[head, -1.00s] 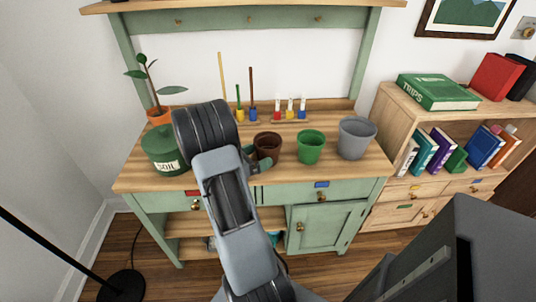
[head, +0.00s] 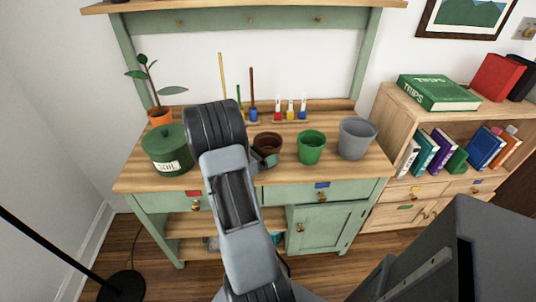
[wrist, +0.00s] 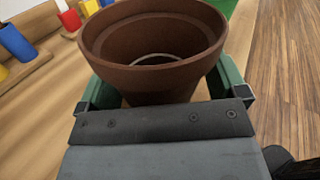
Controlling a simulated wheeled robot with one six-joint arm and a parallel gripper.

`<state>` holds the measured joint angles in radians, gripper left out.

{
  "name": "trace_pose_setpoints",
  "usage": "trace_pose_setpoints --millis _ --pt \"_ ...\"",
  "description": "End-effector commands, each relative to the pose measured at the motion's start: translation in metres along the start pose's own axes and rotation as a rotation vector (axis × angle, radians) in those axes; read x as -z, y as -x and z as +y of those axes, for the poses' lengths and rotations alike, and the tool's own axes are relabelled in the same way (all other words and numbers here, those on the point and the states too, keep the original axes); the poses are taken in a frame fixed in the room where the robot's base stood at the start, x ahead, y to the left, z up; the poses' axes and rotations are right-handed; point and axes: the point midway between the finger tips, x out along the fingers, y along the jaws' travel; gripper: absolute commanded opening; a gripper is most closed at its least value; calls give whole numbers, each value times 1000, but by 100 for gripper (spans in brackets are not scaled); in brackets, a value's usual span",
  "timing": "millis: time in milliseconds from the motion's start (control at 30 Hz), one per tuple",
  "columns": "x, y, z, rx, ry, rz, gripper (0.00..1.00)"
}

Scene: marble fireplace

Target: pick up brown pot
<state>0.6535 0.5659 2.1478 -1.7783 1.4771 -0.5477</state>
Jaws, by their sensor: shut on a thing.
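The brown pot (head: 268,142) stands upright at the middle of the wooden bench top, left of the green pot (head: 311,146). My gripper (head: 262,161) is at the pot's near side, partly hidden behind my arm in the head view. In the wrist view the brown pot (wrist: 155,45) fills the upper middle, empty inside, with a finger of my gripper (wrist: 165,98) on each side of it. The gripper is shut on the pot. The pot's base is hidden, so I cannot tell whether it touches the bench.
A grey pot (head: 357,138) stands right of the green pot. A green soil canister (head: 167,151) and a potted plant (head: 160,117) stand at the left. Behind are a rack of small colored tubes (head: 290,113) and upright tools (head: 253,95).

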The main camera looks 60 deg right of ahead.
Motion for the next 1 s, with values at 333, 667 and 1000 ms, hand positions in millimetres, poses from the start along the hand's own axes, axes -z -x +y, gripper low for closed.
trace_pose_setpoints --millis 333,667,1000 --pt "-15 0 -2 0 -3 -1 67" --pt "-70 26 -28 -3 -6 -2 67" --pt "-106 80 -73 -4 -2 -1 67"
